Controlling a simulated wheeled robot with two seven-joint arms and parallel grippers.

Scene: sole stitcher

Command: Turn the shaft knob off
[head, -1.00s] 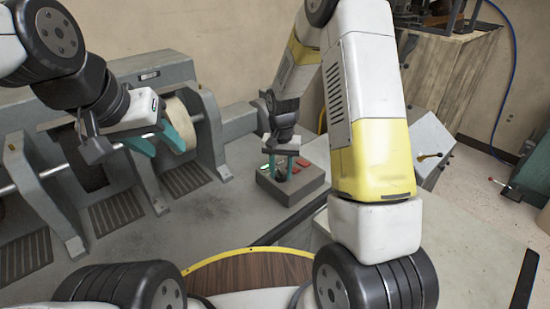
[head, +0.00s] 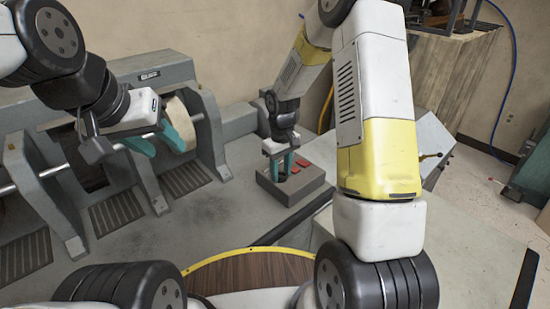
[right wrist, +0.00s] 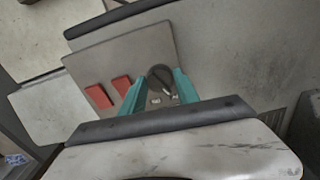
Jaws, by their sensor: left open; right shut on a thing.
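The grey control box (head: 312,186) stands on the machine's flat surface near the middle of the head view. Its top also shows in the right wrist view (right wrist: 115,62). The dark round shaft knob (right wrist: 161,77) is on that top, between the teal fingers of my right gripper (right wrist: 158,84). My right gripper (head: 284,171) points down over the box and is shut on the knob. Its fingers and body hide the knob in the head view. My left gripper (head: 165,145) is open and empty, over the machine at the left.
A small lever (head: 430,156) sticks out at the right.

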